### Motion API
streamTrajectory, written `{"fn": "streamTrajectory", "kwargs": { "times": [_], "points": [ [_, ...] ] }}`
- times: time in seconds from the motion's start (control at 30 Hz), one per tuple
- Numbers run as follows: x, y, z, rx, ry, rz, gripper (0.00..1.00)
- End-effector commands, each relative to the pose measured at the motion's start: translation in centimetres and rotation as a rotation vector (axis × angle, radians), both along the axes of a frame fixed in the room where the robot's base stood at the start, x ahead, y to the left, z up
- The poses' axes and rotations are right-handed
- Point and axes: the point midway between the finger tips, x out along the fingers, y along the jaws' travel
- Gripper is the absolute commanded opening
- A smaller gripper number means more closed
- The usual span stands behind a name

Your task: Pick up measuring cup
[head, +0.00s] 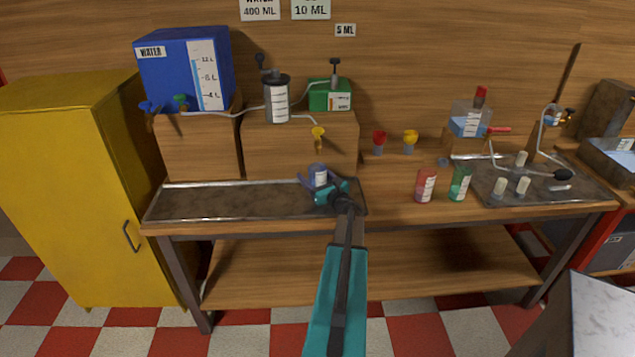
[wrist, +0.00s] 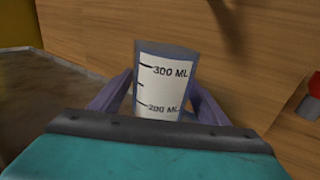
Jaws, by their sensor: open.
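The measuring cup (head: 318,175) is a small bluish cup with a white scale label. It stands upright near the right end of the metal tray (head: 215,201) on the bench. In the wrist view the cup (wrist: 166,82) shows 300 ML and 200 ML marks; its lower part is hidden by my gripper's body. My teal gripper (head: 322,186) is right at the cup. In the wrist view my gripper (wrist: 160,103) is open, with one purple finger on each side of the cup. I cannot tell whether the fingers touch it.
Behind the tray stand wooden blocks (head: 200,150) with a blue water tank (head: 185,70) and a green box (head: 330,97). A yellow tap (head: 319,139) hangs above the cup. Red (head: 426,185) and green (head: 460,183) containers stand to the right. A yellow cabinet (head: 70,190) is at left.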

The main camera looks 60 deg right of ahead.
Motion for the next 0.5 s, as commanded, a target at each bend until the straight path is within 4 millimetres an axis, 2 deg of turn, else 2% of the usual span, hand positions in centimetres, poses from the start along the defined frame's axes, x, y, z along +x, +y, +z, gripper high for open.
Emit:
{"fn": "streamTrajectory", "kwargs": {
  "times": [0.5],
  "points": [
    [-0.05,-0.01,-0.03,0.0,0.0,0.0,0.69]
  ]
}}
